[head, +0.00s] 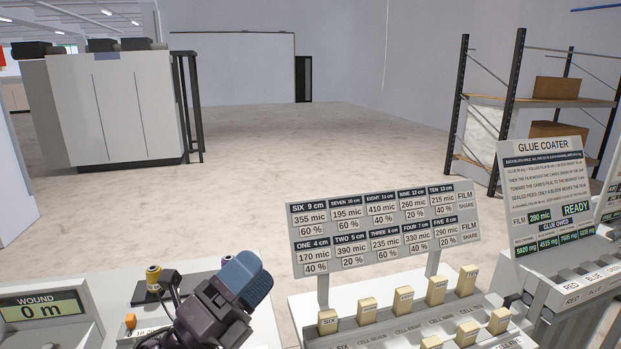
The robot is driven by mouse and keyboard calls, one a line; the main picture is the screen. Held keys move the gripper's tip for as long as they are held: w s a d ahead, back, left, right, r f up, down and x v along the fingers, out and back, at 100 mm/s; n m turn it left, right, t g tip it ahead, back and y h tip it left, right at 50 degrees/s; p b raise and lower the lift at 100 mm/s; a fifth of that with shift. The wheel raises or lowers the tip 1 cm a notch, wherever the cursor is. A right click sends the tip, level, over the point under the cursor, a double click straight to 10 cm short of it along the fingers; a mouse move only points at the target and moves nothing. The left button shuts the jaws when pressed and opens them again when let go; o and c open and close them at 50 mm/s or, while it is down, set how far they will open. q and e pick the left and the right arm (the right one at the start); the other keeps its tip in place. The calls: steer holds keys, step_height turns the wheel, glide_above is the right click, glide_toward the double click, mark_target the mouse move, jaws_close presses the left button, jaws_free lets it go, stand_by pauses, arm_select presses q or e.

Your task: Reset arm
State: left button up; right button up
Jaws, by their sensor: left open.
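My left gripper (247,276), dark with blue fingertips, rises from the bottom edge, left of centre. It is open, and I see nothing held in it. It is above the right part of a light bench top (205,268) and hides some of it. My right gripper is not in view.
A panel of labels (385,232) stands behind a tray (300,300) of several cream blocks, right of my gripper. A glue coater sign (545,185) is further right. A wound display (42,309) and a yellow-topped spool (154,279) are left. Open floor lies beyond.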

arm_select(q)
steer(key=s+a+f+n+g+y, duration=0.1)
steer(key=s+a+f+n+y, duration=0.2)
steer(key=a+f+n+y, duration=1.7)
steer(key=s+f+n+g+h, duration=0.1)
steer(key=s+f+n+g, duration=0.45)
steer(key=s, duration=0.35)
steer(key=s+f+n+g, duration=0.5)
steer(key=s+n+g, duration=0.15)
steer(key=s, duration=0.35)
steer(key=w+f+t+b, duration=0.3)
steer(key=f+t+b, duration=0.1)
steer(key=f, duration=0.6)
steer(key=w+f+m+t+h+b, duration=0.1)
steer(key=w+f+t+b, duration=0.3)
steer(key=f, duration=0.6)
steer(key=shift+d+f+b, duration=0.25)
steer(key=shift+d+b, duration=0.1)
steer(key=shift+b, duration=0.65)
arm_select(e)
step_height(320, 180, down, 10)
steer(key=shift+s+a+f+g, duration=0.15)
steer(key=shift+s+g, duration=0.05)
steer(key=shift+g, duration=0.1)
